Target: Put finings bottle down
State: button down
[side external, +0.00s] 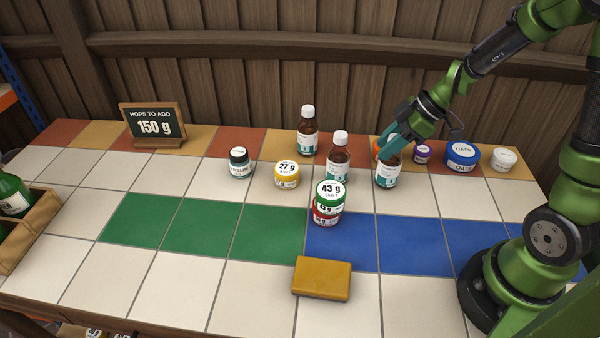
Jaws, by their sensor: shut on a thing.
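My gripper (391,145) is shut on a brown bottle (388,173) with a white and teal label, at the right of the middle. The teal fingers cover its top, so its cap is mostly hidden. The bottle is upright, close over or on the white tiles; I cannot tell whether its base touches. Two similar brown bottles with white caps stand to its left, one nearer (339,157) and one farther back (307,131). The label print is too small to read, so I cannot tell by name which is the finings bottle.
A green-lidded 43 g tub (330,194) sits on a red one (325,218). Several tubs, including a blue one (462,155), line the back right. A yellow sponge-like block (322,279) lies in front. Green tiles (200,230) are clear.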

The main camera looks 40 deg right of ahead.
jog(key=c, duration=0.8)
grip_release()
jog(key=shift+f, duration=0.1)
jog(key=shift+r, duration=0.2)
jog(key=v, duration=1.1)
jog(key=shift+s+a+r+m+t+h, duration=0.45)
jog(key=shift+s+a+r+m, duration=0.7)
jog(key=shift+a+m, duration=1.05)
jog(key=shift+s+a+r+m+t+h, duration=0.45)
jog(key=shift+s+a+r+m, duration=0.35)
jog(key=shift+s+a+m, duration=1.05)
jog(key=shift+s+a+r+m+t+h, duration=0.45)
jog(key=shift+s+a+r+m, duration=0.5)
jog(key=shift+a+m, duration=1.6)
jog(key=shift+w, duration=0.1)
